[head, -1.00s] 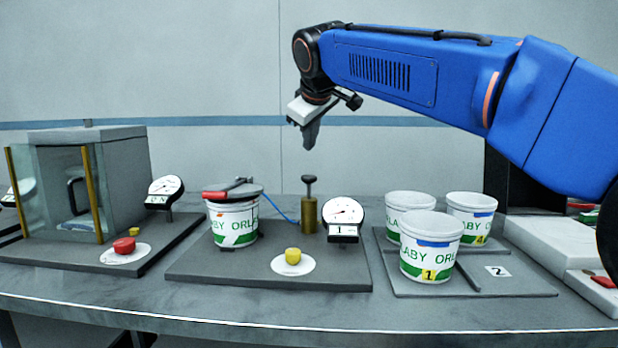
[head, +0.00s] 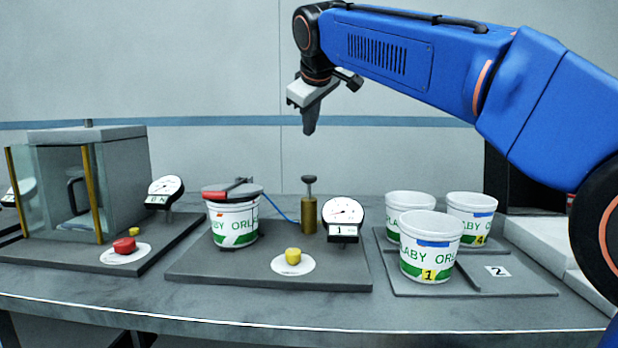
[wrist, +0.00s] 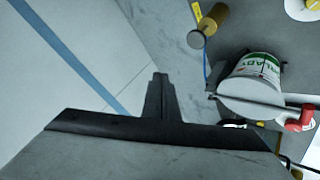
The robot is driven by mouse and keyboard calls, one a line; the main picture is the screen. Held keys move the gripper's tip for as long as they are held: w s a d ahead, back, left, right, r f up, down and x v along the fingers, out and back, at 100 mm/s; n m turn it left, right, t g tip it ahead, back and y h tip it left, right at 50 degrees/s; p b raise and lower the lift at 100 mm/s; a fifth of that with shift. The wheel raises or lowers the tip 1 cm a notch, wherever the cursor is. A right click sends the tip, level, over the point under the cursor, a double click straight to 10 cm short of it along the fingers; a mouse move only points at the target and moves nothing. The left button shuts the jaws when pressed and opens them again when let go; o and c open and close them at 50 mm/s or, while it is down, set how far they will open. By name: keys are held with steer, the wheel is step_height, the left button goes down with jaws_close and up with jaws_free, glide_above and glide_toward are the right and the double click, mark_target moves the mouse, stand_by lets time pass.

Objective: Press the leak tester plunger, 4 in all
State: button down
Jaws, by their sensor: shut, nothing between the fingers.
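The leak tester plunger (head: 309,181) is a dark knob on a thin stem above a brass cylinder (head: 309,215), and the knob stands up clear of it. It also shows at the top of the wrist view (wrist: 197,39). My gripper (head: 309,130) is shut and empty, pointing down above the plunger with a clear gap. In the wrist view my closed fingers (wrist: 160,80) lie left of and below the plunger. A dial gauge (head: 345,212) beside the cylinder has a counter reading 1. A lidded tub (head: 233,222) with a red-handled clamp stands left of the plunger, joined by a blue hose.
A yellow button (head: 292,256) sits at the front of the tester's base plate (head: 215,272). At right, a divided tray (head: 520,287) holds three white tubs. At left stands a glass-fronted chamber (head: 110,190) with a red button (head: 124,245). The space above the plunger is free.

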mark_target(310, 177)
steer(key=shift+f, duration=4.3)
steer(key=shift+f, duration=0.15)
steer(key=shift+f, duration=0.3)
